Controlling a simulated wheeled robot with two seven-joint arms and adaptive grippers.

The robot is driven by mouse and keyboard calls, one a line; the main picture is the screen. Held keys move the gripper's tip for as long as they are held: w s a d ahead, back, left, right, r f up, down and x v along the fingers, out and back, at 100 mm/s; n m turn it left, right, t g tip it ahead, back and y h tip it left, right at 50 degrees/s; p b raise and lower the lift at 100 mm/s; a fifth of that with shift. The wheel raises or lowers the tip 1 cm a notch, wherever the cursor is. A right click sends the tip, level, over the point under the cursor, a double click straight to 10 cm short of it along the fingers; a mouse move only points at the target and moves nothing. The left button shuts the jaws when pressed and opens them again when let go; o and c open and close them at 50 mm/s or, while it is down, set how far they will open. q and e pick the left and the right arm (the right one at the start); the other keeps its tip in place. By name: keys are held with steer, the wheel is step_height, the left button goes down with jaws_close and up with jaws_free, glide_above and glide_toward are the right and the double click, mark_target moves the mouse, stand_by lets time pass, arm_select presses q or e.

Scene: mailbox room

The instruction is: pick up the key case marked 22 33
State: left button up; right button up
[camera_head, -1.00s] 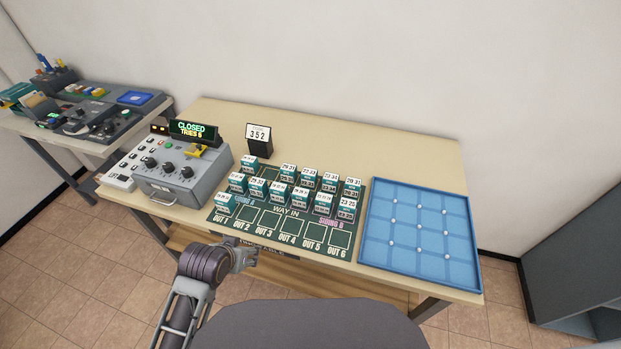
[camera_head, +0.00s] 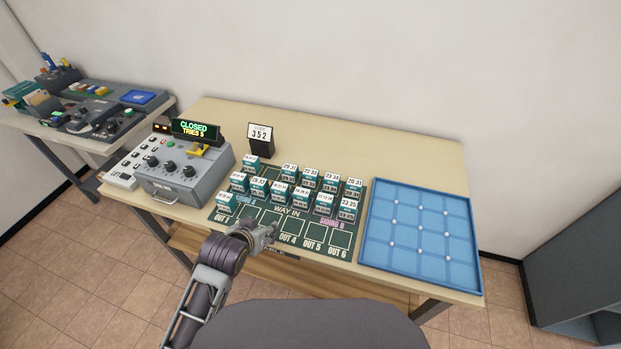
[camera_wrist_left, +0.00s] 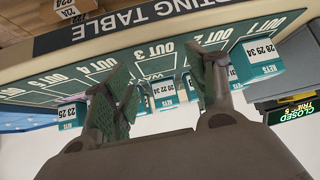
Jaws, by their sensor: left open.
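Several small teal-and-white key cases stand in rows on the dark green mat (camera_head: 265,215). A case in the back row (camera_head: 311,178) seems to read 22 33, but its print is too small to be sure. My left gripper (camera_head: 272,232) is open and empty over the front of the mat, near OUT 3, in front of the cases. In the left wrist view, the open fingers (camera_wrist_left: 165,95) stand apart, with key cases (camera_wrist_left: 164,98) visible beyond them. A case marked 28 25 34 (camera_wrist_left: 258,58) shows at the right there. My right gripper is out of view.
A grey control box (camera_head: 180,170) with a CLOSED, TRIES 5 display (camera_head: 194,130) stands left of the mat. A 352 sign (camera_head: 260,138) stands behind. A blue compartment tray (camera_head: 418,265) lies to the right. The table's back right (camera_head: 400,160) is clear.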

arm_select(q)
steer(key=w+d+r+m+t+h, duration=0.1)
steer(key=w+d+r+t+h, duration=0.1)
steer(key=w+d+r+t, duration=0.2)
steer(key=w+d+r, duration=0.3)
steer(key=d, duration=0.3)
steer(key=shift+w+r+h, duration=0.15)
steer(key=shift+w+h, duration=0.15)
glide_toward(310, 173)
steer(key=shift+x, duration=1.55)
steer(key=shift+w, duration=0.1)
steer(key=shift+w, duration=0.1)
steer(key=shift+p+x, duration=0.5)
steer(key=shift+x, duration=1.95)
steer(key=shift+d, duration=0.1)
